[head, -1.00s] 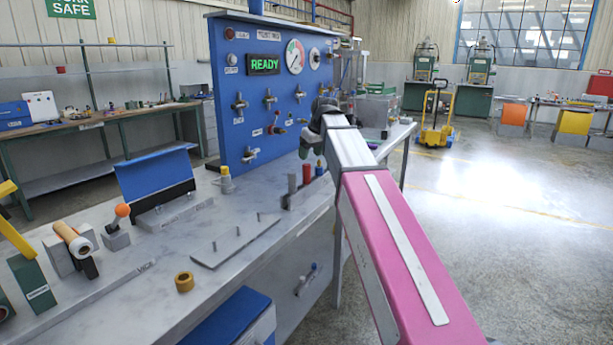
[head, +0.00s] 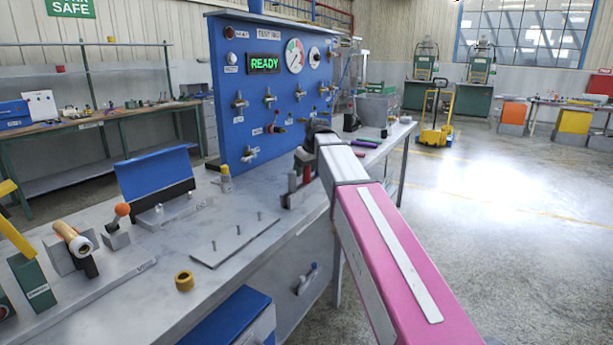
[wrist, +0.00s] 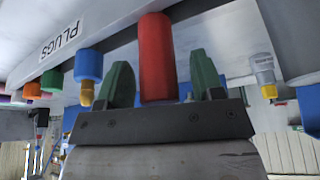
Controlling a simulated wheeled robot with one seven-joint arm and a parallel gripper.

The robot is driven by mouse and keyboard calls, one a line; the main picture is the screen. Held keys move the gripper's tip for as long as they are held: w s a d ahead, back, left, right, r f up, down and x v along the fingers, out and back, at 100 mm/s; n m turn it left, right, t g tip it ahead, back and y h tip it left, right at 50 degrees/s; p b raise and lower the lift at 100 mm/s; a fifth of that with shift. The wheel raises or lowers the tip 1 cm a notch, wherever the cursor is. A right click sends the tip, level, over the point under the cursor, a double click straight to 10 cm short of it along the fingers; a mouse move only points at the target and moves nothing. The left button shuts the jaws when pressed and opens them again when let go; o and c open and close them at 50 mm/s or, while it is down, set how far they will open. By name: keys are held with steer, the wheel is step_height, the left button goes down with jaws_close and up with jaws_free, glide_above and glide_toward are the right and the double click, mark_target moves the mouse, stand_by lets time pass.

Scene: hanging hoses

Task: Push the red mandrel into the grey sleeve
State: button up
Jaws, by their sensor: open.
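The red mandrel (wrist: 157,50) is a plain red cylinder at a rack marked PLUGS. It also shows small beside my arm's end in the head view (head: 306,174). My gripper (wrist: 160,85) is open, with one green finger on each side of the mandrel and a visible gap to each. In the head view my gripper (head: 302,160) is at the rack, partly hidden by my arm. I cannot make out for sure which part is the grey sleeve.
A blue plug (wrist: 88,66) stands close beside the left finger, and a grey-yellow piece (wrist: 263,72) to the right. The blue panel (head: 265,95) reading READY rises behind. A pegged plate (head: 235,240) and yellow ring (head: 184,281) lie on the bench.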

steer(key=c, duration=1)
steer(key=shift+r, duration=0.1)
steer(key=shift+c, duration=0.2)
